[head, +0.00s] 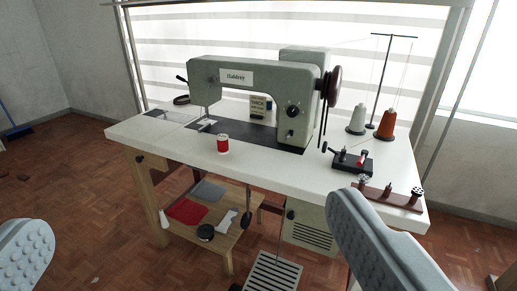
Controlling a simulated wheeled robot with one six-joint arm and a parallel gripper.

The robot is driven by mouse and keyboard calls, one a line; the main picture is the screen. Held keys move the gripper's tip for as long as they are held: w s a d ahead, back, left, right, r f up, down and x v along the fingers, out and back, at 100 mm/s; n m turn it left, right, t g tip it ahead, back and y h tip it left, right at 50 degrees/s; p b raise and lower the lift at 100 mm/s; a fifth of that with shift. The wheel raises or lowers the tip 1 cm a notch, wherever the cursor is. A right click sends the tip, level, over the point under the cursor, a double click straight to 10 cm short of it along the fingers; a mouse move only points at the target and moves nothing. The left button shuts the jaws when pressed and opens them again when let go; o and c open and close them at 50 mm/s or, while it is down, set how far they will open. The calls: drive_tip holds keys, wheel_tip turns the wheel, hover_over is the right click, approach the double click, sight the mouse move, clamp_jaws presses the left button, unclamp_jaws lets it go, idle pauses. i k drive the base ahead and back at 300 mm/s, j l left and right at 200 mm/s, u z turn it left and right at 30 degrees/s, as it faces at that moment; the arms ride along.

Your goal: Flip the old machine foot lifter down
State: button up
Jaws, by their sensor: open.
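The old grey-green sewing machine (255,75) stands on a white table. A small dark lever (181,79) sticks out to the left of its head, slanting up to the left; it looks like the foot lifter, though it is small in view. The needle and presser foot area (207,122) is below the head, too small to tell the foot's height. My gripper (190,215) is open and empty, its two grey padded fingers far apart at the lower left and lower right. It is well short of the machine, touching nothing.
On the white table (150,133) stand a red spool (223,144), a white cone (357,118), an orange cone (387,123), a bobbin winder (350,160) and a brown rack (390,195). A wooden shelf (225,240) and a pedal (273,275) are below. Floor at left is mostly clear.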

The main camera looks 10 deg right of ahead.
sight(184, 80)
drive_tip(key=i, duration=0.2)
drive_tip(key=i+j+z, duration=0.15)
drive_tip(key=i+j, duration=0.15)
drive_tip(key=i+j+z, duration=0.1)
drive_tip(key=i+j, duration=0.2)
drive_tip(key=j, duration=0.15)
drive_tip(key=i+j+z, duration=0.15)
drive_tip(key=j, duration=0.25)
drive_tip(key=i+j+z, duration=0.1)
drive_tip(key=i+j, duration=0.25)
drive_tip(key=j, duration=0.15)
drive_tip(key=j+z, duration=0.15)
drive_tip(key=j, duration=0.5)
drive_tip(key=i+l+u, duration=0.1)
drive_tip(key=i+l, duration=0.05)
drive_tip(key=i, duration=0.05)
